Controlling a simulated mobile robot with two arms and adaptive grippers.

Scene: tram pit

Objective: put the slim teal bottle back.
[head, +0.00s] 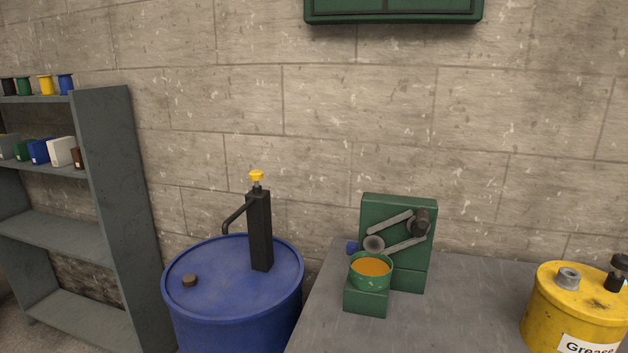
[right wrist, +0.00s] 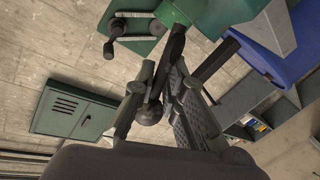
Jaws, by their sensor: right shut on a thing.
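I see no slim teal bottle for certain in either view. My right gripper (right wrist: 164,78) shows only in the right wrist view, with its fingers closed around a dark grey piece with a rounded end (right wrist: 150,113). The fingers hide much of this piece, and I cannot tell what it is. My left gripper is in neither view.
A grey bench (head: 470,292) carries a green machine (head: 376,212) with an orange-filled cup (head: 370,276) and a yellow grease can (head: 570,305). A blue drum (head: 215,270) with a black pump (head: 260,230) stands left of it. Grey shelves (head: 112,170) hold small containers.

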